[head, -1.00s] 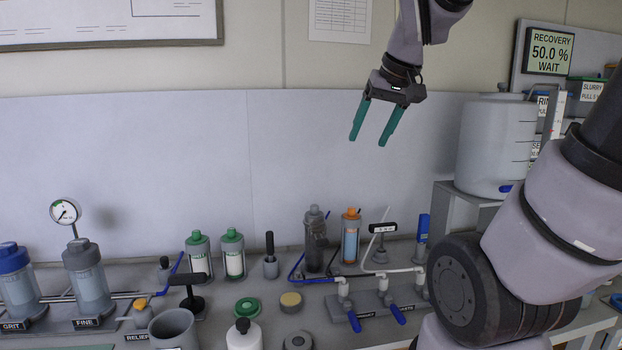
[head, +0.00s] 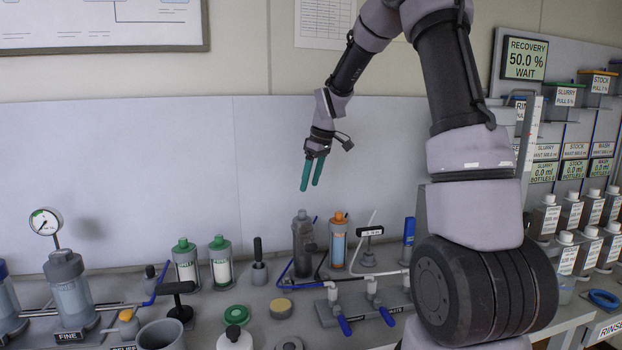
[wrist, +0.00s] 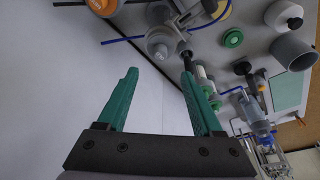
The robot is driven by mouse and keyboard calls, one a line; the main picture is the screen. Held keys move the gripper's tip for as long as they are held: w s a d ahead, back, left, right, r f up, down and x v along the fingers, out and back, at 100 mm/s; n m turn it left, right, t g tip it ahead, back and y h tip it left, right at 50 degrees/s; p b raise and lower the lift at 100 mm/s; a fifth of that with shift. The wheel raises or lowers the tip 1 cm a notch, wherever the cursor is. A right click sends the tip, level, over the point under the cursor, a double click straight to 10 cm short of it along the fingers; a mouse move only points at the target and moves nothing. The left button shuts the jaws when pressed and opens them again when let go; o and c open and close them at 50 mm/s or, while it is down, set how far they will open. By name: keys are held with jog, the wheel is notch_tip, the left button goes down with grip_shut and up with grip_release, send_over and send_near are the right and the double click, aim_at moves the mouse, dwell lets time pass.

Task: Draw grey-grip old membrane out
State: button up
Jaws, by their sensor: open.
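My gripper (head: 310,186) is open and empty, fingers pointing down, in the air in front of the pale back panel. Its green fingers frame the lower middle of the wrist view (wrist: 160,73). A dark grey cylinder with a grey top (head: 302,243) stands upright on the bench below the gripper, probably the grey-grip membrane. In the wrist view its round grey top (wrist: 160,46) lies just beyond the fingertips, apart from them. An orange-topped cylinder (head: 338,240) stands to its right. I cannot tell how the grey one is seated.
Two green-capped cartridges (head: 220,262) and a black-handled tool in a grey holder (head: 259,268) stand left. Blue-handled valves (head: 342,322) and pipes lie in front. A pressure gauge (head: 45,222) stands far left. Bottles (head: 569,212) fill the right-hand shelves.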

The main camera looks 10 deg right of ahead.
aim_at(303, 211)
jog(key=x, duration=1)
grip_shut()
dwell(1.2)
jog(key=c, duration=0.9)
grip_release()
grip_shut()
